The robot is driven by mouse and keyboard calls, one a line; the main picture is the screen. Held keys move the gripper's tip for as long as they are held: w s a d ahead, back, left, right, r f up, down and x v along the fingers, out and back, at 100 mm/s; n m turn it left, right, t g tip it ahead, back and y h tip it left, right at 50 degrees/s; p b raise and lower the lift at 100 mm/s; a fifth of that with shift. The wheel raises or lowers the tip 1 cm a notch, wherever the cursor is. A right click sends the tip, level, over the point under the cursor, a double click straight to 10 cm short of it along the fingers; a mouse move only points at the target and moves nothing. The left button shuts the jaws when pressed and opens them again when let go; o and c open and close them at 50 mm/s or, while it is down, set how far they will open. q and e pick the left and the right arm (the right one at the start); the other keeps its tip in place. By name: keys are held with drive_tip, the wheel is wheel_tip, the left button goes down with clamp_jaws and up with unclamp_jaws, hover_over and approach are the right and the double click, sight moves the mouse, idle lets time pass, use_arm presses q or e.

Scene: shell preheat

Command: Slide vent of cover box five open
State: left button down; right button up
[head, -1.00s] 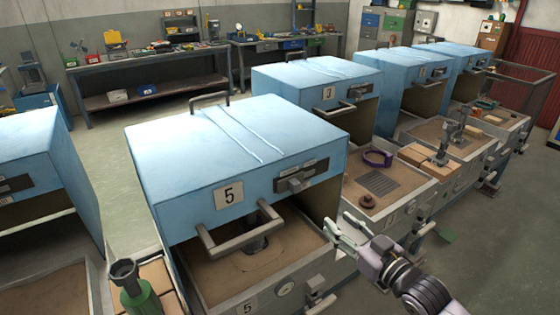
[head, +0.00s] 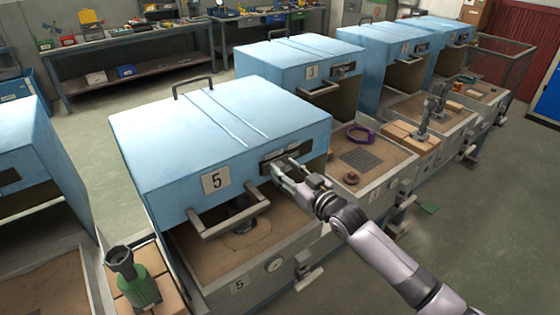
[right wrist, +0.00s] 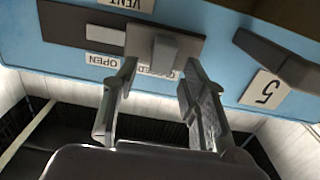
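Cover box five (head: 215,120) is the near blue cover with the "5" plate; its front also shows in the right wrist view (right wrist: 235,50). Its vent slider has a grey knob (right wrist: 165,52) on a plate that sits over the partly hidden CLOSED label; the dark slot (right wrist: 95,33) and OPEN label lie to its left in that upside-down view. My right gripper (right wrist: 158,78) is open, its two fingertips at either side of the knob with gaps visible. In the head view my right gripper (head: 292,180) is at the vent and hides the knob. My left gripper is not in view.
A grey front handle (head: 235,215) juts from box five, left of my right gripper. A green tool (head: 135,280) stands at the lower left. Box three (head: 300,65) and further blue covers stand behind. A purple ring (head: 362,135) lies in the neighbouring tray. Floor at the right is clear.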

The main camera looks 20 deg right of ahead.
sight(283, 167)
drive_tip(key=shift+x, duration=1.5)
drive_tip(key=shift+c, duration=0.5)
clamp_jaws()
